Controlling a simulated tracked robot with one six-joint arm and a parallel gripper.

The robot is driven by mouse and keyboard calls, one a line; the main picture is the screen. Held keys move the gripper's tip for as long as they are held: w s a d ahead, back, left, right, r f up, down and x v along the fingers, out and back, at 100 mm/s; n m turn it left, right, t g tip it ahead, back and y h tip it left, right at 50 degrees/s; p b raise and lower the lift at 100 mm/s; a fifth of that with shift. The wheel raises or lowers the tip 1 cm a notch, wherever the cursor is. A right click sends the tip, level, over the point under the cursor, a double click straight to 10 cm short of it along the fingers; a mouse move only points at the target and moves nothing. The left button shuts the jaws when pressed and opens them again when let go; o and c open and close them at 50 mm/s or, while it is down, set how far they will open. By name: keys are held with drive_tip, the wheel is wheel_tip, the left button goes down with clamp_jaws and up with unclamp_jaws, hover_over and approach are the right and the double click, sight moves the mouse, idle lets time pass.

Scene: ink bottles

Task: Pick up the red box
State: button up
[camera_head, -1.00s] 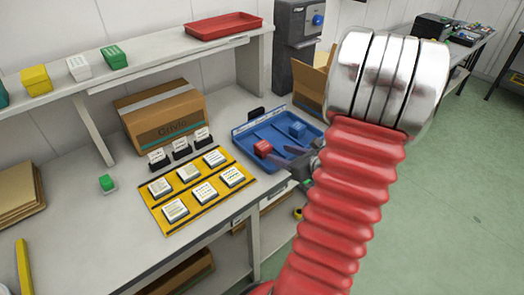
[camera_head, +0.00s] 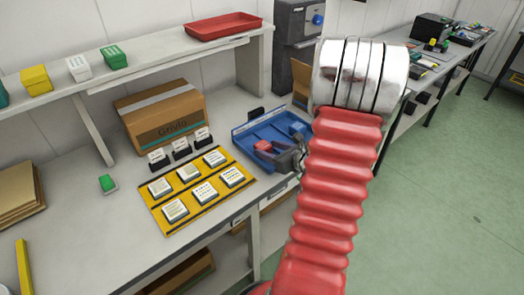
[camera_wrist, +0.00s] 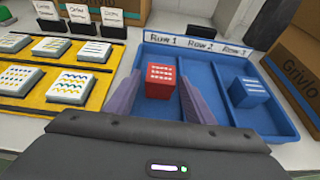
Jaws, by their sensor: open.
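The red box (camera_wrist: 161,80) sits in the blue tray (camera_wrist: 285,125), in the left part of it, with white marks on its face. In the wrist view my gripper (camera_wrist: 160,95) is open, with one grey-purple finger on each side of the red box. I cannot tell whether either finger touches it. In the head view the red box (camera_head: 262,146) is partly hidden by my gripper (camera_head: 275,156), which reaches into the tray from the right.
A blue box (camera_wrist: 247,92) stands in the tray's right part. The tray's raised walls and dividers are close to my fingers. A yellow board (camera_head: 160,215) with several white tiles lies to the left. A cardboard box (camera_head: 162,118) stands behind the board.

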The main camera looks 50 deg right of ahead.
sight(266, 147)
drive_tip(key=shift+x, duration=1.95)
drive_tip(key=shift+d, duration=0.1)
drive_tip(key=shift+c, duration=0.2)
drive_tip(key=c, duration=0.8)
